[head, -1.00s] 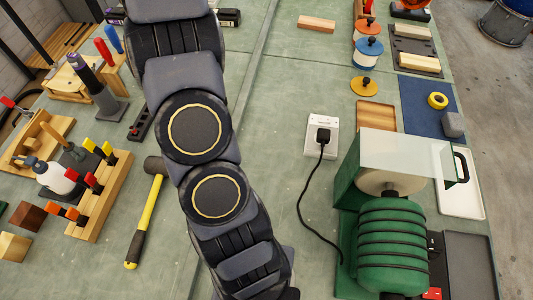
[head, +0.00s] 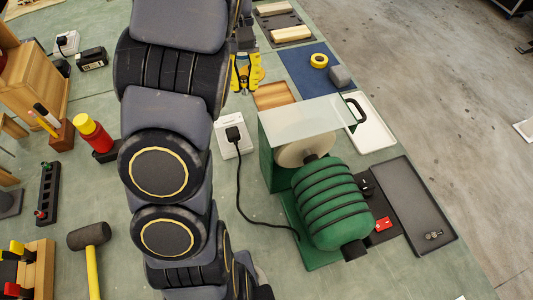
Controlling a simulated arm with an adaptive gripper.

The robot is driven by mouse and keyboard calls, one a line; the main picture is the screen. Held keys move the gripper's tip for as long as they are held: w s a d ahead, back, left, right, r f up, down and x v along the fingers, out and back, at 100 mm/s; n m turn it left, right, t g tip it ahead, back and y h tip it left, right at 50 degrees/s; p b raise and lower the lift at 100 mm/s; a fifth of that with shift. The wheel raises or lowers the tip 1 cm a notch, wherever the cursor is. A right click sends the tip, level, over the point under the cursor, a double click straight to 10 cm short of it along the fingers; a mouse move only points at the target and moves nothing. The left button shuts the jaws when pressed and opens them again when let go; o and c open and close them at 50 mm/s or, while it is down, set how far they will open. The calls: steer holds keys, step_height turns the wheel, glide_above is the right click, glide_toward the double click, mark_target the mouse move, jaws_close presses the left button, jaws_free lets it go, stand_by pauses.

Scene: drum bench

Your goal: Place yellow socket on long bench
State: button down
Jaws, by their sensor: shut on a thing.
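My gripper (head: 246,74) is at the end of the arm, near the top middle of the head view, and is small there. Yellow and dark parts show together at its tips. I take the yellow to be the yellow socket (head: 257,74), but its outline cannot be told from the fingers. The gripper is shut on it, over the bench top beyond the wooden tray (head: 275,95). I cannot tell whether it touches the bench. The long green-grey bench (head: 120,210) fills most of the view. My arm hides part of its middle.
A green motor grinder (head: 330,205) stands right of my arm, its black cable running to a white outlet (head: 232,150). A red-yellow bottle (head: 93,133) and a mallet (head: 90,240) are left.

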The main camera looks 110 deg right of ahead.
mark_target(251, 163)
step_height(251, 163, down, 26)
steer(key=shift+r, duration=0.15)
stand_by(0.3)
steer(key=c, duration=1.4)
jaws_free()
steer(key=shift+c, duration=0.2)
